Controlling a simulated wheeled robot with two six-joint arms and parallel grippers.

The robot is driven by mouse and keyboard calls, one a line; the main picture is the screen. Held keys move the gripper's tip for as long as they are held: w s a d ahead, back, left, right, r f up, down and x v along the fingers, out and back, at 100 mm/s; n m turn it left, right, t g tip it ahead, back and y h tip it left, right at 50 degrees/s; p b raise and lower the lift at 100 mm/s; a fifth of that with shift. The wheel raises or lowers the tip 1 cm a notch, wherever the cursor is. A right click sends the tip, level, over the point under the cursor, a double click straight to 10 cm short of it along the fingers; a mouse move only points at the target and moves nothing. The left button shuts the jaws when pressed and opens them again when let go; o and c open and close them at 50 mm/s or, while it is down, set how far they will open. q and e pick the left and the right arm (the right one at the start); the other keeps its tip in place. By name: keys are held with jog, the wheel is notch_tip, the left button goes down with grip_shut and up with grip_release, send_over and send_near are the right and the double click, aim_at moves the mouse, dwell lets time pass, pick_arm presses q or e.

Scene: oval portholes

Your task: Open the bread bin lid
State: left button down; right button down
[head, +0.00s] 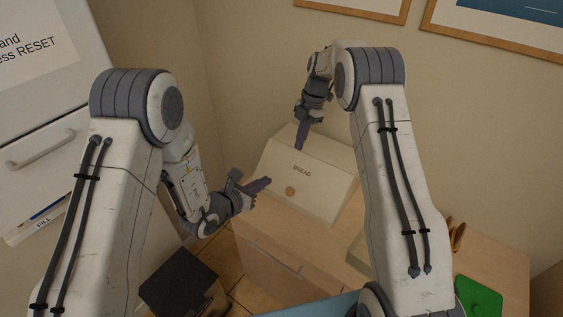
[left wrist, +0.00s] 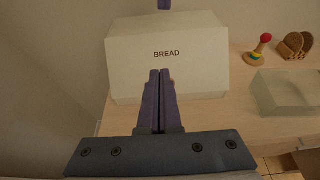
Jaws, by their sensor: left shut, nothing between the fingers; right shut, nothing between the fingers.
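The bread bin (head: 318,185) is a cream box with a sloped front marked BREAD and a round wooden knob (head: 290,191) low on that front. Its lid looks closed. The bin also shows in the left wrist view (left wrist: 200,72), where my left fingers hide most of the knob. My left gripper (head: 268,183) is shut and empty, its purple fingertips just left of the knob in the head view; whether they touch the bin I cannot tell. My right gripper (head: 299,147) is shut and empty, pointing down at the bin's top. Its tip shows at the top of the left wrist view (left wrist: 164,4).
The bin stands on a wooden cabinet (head: 262,232) against the wall. A translucent box (left wrist: 285,92), a colourful stacking toy (left wrist: 258,50) and brown bread-like slices in a holder (left wrist: 294,45) are to its right. A green board (head: 478,297) lies farther right. A dark bin (head: 180,284) stands below.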

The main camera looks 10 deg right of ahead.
pick_arm(q)
jog(key=w+d, duration=0.6)
jog(key=shift+d+r, duration=0.4)
dwell(1.2)
pick_arm(e)
jog(key=c, duration=0.5)
grip_release()
jog(key=shift+r, duration=0.15)
